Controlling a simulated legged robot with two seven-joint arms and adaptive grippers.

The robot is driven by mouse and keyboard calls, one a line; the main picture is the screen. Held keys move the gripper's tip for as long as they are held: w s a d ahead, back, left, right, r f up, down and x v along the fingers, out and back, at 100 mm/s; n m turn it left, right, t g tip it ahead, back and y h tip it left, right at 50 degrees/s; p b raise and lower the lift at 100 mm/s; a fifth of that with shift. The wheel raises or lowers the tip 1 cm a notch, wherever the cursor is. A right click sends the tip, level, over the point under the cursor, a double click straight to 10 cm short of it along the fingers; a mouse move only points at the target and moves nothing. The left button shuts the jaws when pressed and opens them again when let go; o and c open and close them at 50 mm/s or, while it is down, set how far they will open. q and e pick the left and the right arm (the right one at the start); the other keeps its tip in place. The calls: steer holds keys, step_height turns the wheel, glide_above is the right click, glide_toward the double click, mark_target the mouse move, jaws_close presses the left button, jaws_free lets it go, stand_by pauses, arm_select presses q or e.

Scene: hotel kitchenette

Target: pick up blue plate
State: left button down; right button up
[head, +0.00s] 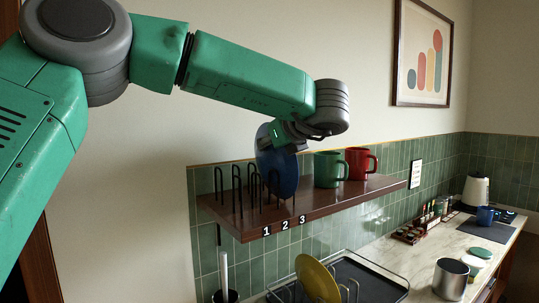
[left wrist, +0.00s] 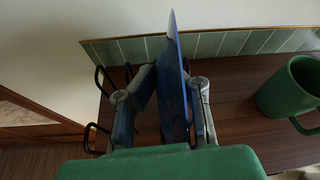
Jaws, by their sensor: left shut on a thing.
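The blue plate (head: 277,172) stands upright on edge at the right end of the black wire rack (head: 239,190) on the wooden shelf, near the number 3 label. I cannot tell whether its lower edge is clear of the rack. My left gripper (head: 287,133) reaches down from above and is shut on the plate's upper part. In the left wrist view, the plate (left wrist: 174,85) is seen nearly edge-on between the two fingers (left wrist: 165,105). My right gripper is not in view.
A green mug (head: 328,169) and a red mug (head: 358,163) stand right of the plate on the shelf (head: 325,203). Below, a yellow plate (head: 317,281) stands in a dark tray (head: 378,281). A metal canister (head: 450,279) is on the counter.

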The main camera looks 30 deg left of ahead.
arm_select(q)
steer(key=shift+d+r, duration=0.2)
steer(key=shift+r, duration=0.2)
steer(key=w+a+r+b+v, duration=0.1)
steer(key=r+b+v, duration=0.15)
steer(key=v, duration=1.25)
steer(key=w+a+r+y+p, duration=0.1)
steer(key=a+r+p, duration=0.15)
steer(key=a, duration=0.45)
steer(key=w+a+r+y+p, duration=0.1)
steer(key=a+r+p, duration=0.1)
steer(key=a+r, duration=0.35)
step_height(320, 180, down, 16)
steer(key=a+m+b, duration=0.1)
steer(key=b, duration=1.1)
steer(key=shift+w+a+g+b, duration=0.2)
steer(key=shift+g+b, duration=0.15)
steer(key=shift+g, duration=0.05)
